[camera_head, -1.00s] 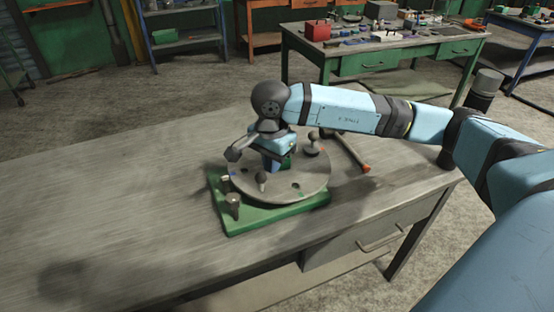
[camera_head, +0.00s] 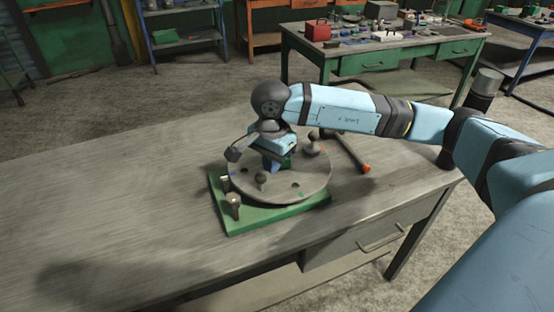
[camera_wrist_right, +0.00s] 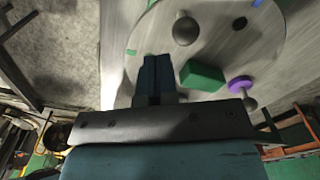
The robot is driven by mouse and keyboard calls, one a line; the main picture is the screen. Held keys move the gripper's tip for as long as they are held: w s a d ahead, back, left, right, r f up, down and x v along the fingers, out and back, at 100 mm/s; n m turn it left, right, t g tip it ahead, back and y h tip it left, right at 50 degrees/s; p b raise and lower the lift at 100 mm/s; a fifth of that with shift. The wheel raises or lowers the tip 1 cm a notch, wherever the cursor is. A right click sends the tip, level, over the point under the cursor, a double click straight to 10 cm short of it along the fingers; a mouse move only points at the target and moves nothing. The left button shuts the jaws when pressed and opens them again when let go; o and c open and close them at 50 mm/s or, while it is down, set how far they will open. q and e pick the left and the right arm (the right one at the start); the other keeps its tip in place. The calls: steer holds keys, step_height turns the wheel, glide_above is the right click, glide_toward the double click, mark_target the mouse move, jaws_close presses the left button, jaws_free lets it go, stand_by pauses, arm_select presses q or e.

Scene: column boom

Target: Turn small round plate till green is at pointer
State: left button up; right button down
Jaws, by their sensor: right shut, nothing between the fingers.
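The small round plate (camera_head: 250,187) is grey and lies on a green base (camera_head: 262,219) on the workbench. My right gripper (camera_head: 273,166) is shut and empty over the plate. In the right wrist view, its fingers (camera_wrist_right: 155,75) are together near the green mark (camera_wrist_right: 130,52). I cannot pick out the pointer. My left gripper is out of view.
A bar with an orange end (camera_head: 366,168) lies right. The bench's left is clear.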

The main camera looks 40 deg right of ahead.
steer(key=shift+f, duration=0.2)
steer(key=shift+f+b, duration=2.4)
steer(key=shift+f, duration=0.1)
steer(key=shift+w+a, duration=0.1)
steer(key=shift+w, duration=0.05)
